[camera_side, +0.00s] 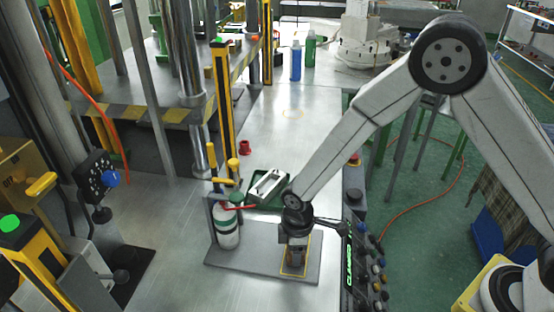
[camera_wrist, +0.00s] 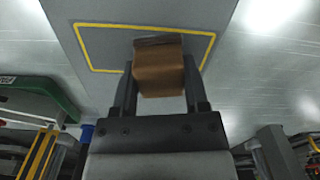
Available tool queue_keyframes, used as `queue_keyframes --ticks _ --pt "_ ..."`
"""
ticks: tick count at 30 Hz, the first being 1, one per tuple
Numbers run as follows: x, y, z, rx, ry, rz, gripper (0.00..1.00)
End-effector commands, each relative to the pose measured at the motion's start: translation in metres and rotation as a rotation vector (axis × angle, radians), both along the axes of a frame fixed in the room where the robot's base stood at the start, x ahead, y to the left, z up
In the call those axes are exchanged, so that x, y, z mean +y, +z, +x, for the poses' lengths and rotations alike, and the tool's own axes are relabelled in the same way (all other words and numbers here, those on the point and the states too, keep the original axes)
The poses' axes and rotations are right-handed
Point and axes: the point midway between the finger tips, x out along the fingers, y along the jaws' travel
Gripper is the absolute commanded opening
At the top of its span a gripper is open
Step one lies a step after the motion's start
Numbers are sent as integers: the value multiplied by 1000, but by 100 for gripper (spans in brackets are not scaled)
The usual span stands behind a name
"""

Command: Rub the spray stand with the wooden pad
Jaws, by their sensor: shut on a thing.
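My gripper (camera_side: 297,240) points down over the right part of the grey spray stand plate (camera_side: 240,263). It is shut on the wooden pad (camera_wrist: 158,75), a brown block with a grey top edge, held between both fingers in the wrist view. The pad is inside or just above the yellow outlined rectangle (camera_side: 283,270) on the plate. I cannot tell whether it touches the plate. A white and green spray canister (camera_side: 228,238) stands upright in a frame at the plate's left end.
A green tray (camera_side: 254,198) with a metal mould (camera_side: 270,184) lies behind the plate. A red part (camera_side: 245,148) sits further back, with blue (camera_side: 296,62) and green (camera_side: 310,50) bottles beyond. A control panel (camera_side: 362,262) edges the right side.

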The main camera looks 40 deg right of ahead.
Motion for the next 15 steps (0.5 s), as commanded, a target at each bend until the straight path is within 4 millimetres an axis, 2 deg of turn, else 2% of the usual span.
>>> queue_keyframes --ticks 10,12,14,15 --pt "23 0 -23 1 3 -2 0" --pt "23 4 -21 -1 0 0 0" --pt "23 22 -21 -5 0 3 0" --pt "22 25 -21 -3 0 1 0"
